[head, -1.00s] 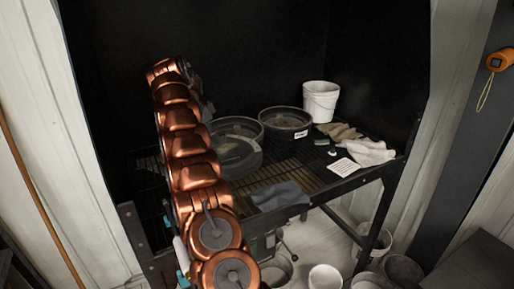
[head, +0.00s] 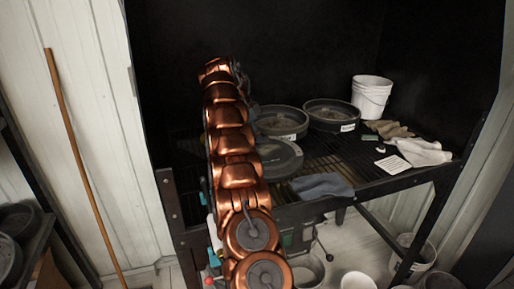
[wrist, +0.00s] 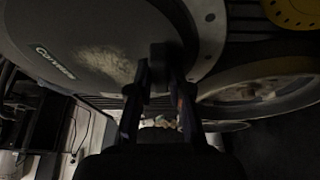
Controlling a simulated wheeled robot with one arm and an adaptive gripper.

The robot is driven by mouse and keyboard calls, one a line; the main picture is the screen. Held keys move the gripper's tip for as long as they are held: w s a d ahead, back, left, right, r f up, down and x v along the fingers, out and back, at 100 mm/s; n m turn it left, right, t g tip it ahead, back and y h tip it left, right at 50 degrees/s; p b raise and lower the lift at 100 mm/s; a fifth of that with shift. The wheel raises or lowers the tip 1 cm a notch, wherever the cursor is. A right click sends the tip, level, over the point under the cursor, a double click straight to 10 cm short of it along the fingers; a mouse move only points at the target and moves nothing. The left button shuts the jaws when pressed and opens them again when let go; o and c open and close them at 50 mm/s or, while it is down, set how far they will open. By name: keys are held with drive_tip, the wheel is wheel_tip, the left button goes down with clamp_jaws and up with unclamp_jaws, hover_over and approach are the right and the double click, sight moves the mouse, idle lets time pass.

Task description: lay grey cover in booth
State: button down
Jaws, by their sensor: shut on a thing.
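The grey cover (wrist: 75,45) is a round dark grey disc with white lettering and a pale scuffed patch in the wrist view. My gripper (wrist: 160,75) is shut on a black knob or grip at the cover's edge area. In the head view the cover (head: 280,157) appears as a flat disc right of my arm, in front of the left black pan. My arm hides its left side, and the fingers cannot be made out there. The booth (head: 290,50) is a black-walled recess with a slatted rack (head: 340,158) as its floor. I cannot tell whether the cover touches the rack.
Two round black pans, left (head: 282,122) and right (head: 331,115), stand on the rack. A white bucket (head: 371,97), cloths (head: 425,152) and a white card (head: 393,165) lie to the right. A grey cloth (head: 322,186) hangs over the front edge. Buckets stand below.

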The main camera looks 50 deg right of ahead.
drive_tip(key=shift+f+b, duration=0.55)
drive_tip(key=shift+f, duration=0.8)
drive_tip(key=shift+f, duration=0.1)
drive_tip(key=c, duration=1.1)
unclamp_jaws()
drive_tip(key=p+v, duration=0.9)
drive_tip(key=v, duration=0.1)
drive_tip(key=shift+r, duration=0.25)
drive_tip(key=shift+p+v, duration=0.75)
drive_tip(key=shift+v, duration=0.1)
drive_tip(key=shift+a+f, duration=0.1)
drive_tip(key=shift+a, duration=0.05)
